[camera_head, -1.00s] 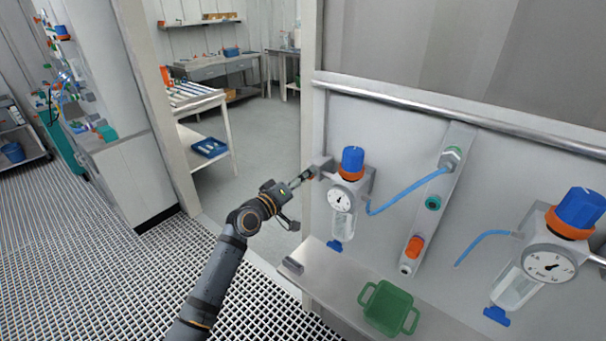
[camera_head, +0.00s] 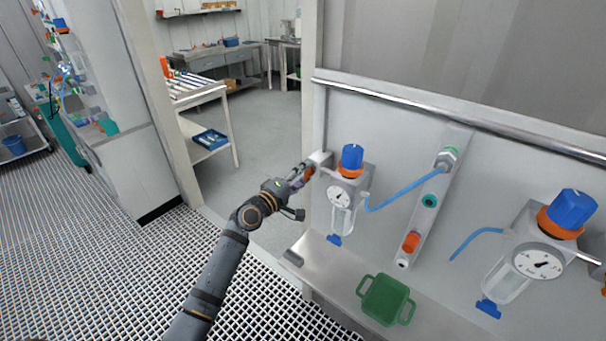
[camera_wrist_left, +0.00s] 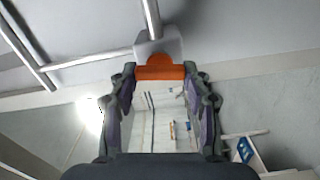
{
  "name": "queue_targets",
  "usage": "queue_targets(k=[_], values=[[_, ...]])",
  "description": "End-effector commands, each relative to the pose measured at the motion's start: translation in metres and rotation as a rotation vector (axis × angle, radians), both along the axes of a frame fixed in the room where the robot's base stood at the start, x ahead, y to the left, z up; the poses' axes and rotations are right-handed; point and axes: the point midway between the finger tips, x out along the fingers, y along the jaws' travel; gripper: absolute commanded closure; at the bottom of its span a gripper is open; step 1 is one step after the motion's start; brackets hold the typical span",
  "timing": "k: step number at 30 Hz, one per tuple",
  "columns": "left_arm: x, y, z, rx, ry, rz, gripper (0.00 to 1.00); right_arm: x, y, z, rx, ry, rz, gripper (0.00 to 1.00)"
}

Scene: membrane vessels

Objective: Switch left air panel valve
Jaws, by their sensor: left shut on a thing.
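The left air panel has a regulator with a blue and orange knob (camera_head: 352,158) and a round gauge (camera_head: 340,195). An orange valve handle (camera_head: 309,174) sits on a grey fitting left of this regulator. In the left wrist view the orange handle (camera_wrist_left: 160,72) spans the space between my fingertips, below a grey fitting (camera_wrist_left: 158,47) with a pipe. My left gripper (camera_head: 302,174) is shut on the handle, one finger on each side of it, as the left wrist view (camera_wrist_left: 160,76) also shows. My right gripper is not in view.
A metal shelf (camera_head: 325,262) runs under the panel and carries a green tray (camera_head: 385,300). A second regulator (camera_head: 560,222) is at the right, and a sloping strip (camera_head: 430,220) with ports stands between. A doorway with open floor (camera_head: 240,140) lies behind my left arm.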

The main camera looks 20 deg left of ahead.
Motion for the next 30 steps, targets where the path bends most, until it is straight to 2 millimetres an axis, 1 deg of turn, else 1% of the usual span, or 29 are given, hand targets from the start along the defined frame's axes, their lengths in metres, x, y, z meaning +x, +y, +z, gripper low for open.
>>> queue_targets(k=[10,11,15,25,28,30], values=[[0.000,0.000,0.000,-0.006,0.002,0.000,0.83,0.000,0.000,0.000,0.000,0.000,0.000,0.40],[0.000,0.000,0.000,-0.006,0.002,0.000,0.48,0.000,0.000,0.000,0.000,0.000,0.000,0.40],[0.000,0.000,0.000,-0.005,0.002,0.000,0.29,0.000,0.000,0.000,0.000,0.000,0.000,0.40],[-0.001,0.001,0.000,-0.002,0.002,0.000,0.28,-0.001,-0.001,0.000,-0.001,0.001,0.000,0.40],[-0.011,0.005,-0.002,0.000,0.003,0.001,0.28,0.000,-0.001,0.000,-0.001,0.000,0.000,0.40],[-0.025,0.009,-0.002,0.002,0.004,0.000,0.28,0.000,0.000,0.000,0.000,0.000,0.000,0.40]])
